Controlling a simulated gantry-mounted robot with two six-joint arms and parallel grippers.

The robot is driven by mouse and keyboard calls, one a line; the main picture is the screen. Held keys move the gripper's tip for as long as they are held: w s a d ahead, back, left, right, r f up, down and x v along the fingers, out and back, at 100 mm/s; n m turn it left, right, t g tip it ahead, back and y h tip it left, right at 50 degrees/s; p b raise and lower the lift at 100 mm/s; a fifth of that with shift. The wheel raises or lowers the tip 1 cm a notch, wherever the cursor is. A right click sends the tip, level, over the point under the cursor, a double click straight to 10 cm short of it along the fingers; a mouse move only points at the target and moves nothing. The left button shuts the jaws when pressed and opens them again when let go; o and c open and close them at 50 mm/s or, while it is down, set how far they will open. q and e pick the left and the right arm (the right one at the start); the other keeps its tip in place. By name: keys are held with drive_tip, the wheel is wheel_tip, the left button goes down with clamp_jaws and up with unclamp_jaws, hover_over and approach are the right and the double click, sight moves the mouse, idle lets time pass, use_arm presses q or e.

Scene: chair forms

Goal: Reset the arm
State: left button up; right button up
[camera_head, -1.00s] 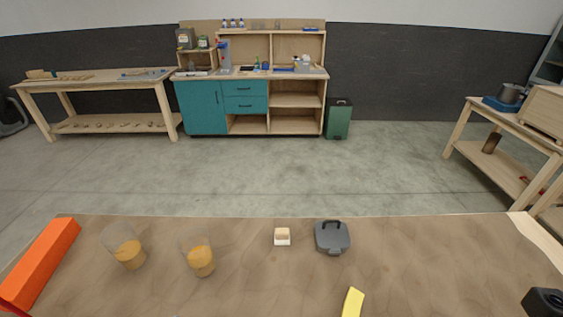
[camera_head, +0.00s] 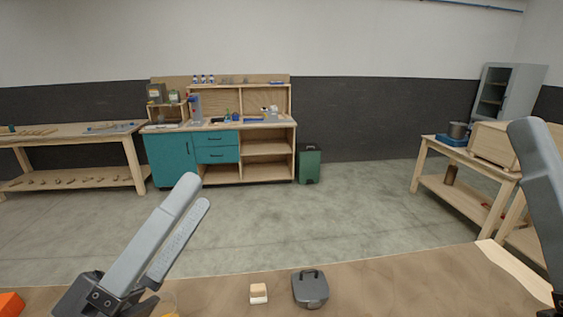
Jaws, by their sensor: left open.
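My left gripper (camera_head: 197,191) rises from the lower left in the head view. Its two long grey fingers point up and to the right, with a narrow gap between them, and nothing is held there. A grey finger of my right gripper (camera_head: 530,135) stands at the right edge; the rest of that gripper is out of frame, so its opening does not show. Both are raised above the near table (camera_head: 385,277).
A small cream-topped block (camera_head: 258,293) and a dark grey case with a handle (camera_head: 310,288) stand on the table. An orange block (camera_head: 10,304) shows at the lower left corner.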

use_arm(q)
drive_tip(key=s+a+r+m+t+y, duration=0.4)
drive_tip(key=s+a+r+t+y, duration=0.4)
drive_tip(key=y, duration=0.3)
wheel_tip(320, 180, up, 28)
drive_tip(key=w+m+g+p, duration=0.1)
drive_tip(key=p, duration=2.6)
drive_tip(key=shift+a+m, duration=0.2)
drive_tip(key=shift+m, duration=0.2)
drive_tip(key=shift+w, duration=0.1)
